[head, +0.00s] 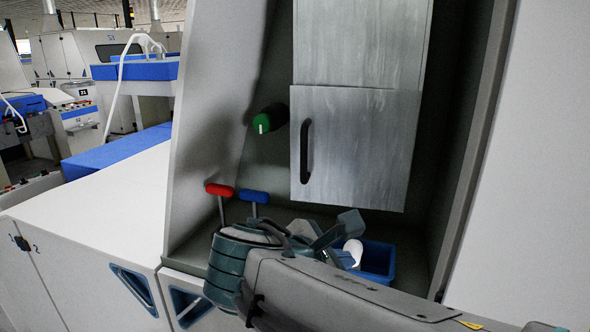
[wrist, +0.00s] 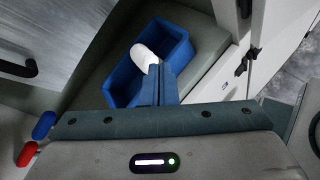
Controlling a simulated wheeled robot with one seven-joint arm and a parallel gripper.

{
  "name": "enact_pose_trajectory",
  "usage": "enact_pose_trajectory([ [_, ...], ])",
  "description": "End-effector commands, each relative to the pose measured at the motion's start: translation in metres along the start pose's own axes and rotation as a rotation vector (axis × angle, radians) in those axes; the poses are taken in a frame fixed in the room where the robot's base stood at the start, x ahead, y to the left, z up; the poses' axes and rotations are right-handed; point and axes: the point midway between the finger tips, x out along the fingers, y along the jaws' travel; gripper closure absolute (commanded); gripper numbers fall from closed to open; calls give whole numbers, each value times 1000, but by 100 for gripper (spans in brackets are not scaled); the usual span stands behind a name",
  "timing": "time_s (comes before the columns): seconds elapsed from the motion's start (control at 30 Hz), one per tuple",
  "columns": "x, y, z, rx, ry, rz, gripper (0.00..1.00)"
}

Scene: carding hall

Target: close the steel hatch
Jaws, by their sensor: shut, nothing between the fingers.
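The steel hatch (head: 360,150) is a grey brushed-metal panel with a black vertical handle (head: 306,150) near its left edge, in the middle of the head view. It hangs below a second grey panel (head: 360,42); I cannot tell how far ajar it stands. In the wrist view part of the hatch (wrist: 60,25) shows at the top left, with the handle (wrist: 18,65). My gripper (head: 345,228) is below the hatch, apart from the handle. In the wrist view its fingers (wrist: 158,82) are together, over the blue bin, with nothing held.
A blue bin (head: 375,278) with a white object (head: 353,248) in it stands below the hatch. Left of the hatch are a green knob (head: 270,119), a red-handled lever (head: 219,189) and a blue-handled lever (head: 254,196). Side walls enclose the recess.

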Motion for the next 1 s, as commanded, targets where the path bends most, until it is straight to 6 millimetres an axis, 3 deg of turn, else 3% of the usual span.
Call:
enact_pose_trajectory([
  [0.1,-46,47,-4,-287,-156,195,100],
  [0.2,-84,74,-5,-442,-281,312,100],
  [0.3,-113,90,-6,-534,-373,386,100],
  [0.43,-133,100,-5,-586,-437,431,100],
  [0.63,-121,112,2,-596,-451,436,100],
  [1.0,-57,152,24,-596,-447,434,100],
])
